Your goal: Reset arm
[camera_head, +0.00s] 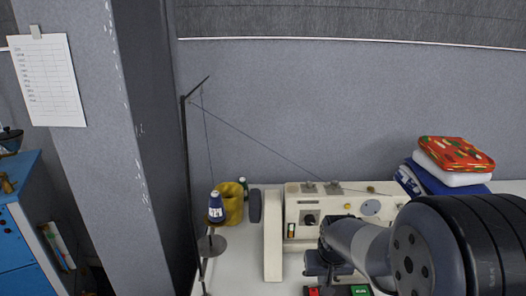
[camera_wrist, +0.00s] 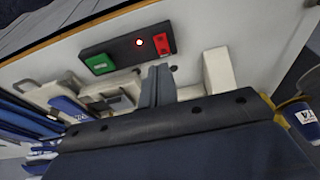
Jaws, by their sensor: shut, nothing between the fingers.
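My arm covers the lower right of the head view, in front of a cream sewing machine (camera_head: 345,205). My gripper (camera_wrist: 158,72) shows in the wrist view, its fingers together and empty. Beyond the fingertips in that view is a dark switch box (camera_wrist: 125,50) with a green button (camera_wrist: 100,64) and a red button (camera_wrist: 160,43). The fingers appear apart from the box. In the head view, the green and red buttons show only partly at the bottom edge, beside my arm.
A blue thread spool (camera_head: 215,206) and a yellow container (camera_head: 233,203) stand left of the machine, near a thin thread stand (camera_head: 185,140). Folded cloths (camera_head: 455,155) lie at the back right. A grey pillar (camera_head: 90,130) and a blue cabinet (camera_head: 22,215) are at left.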

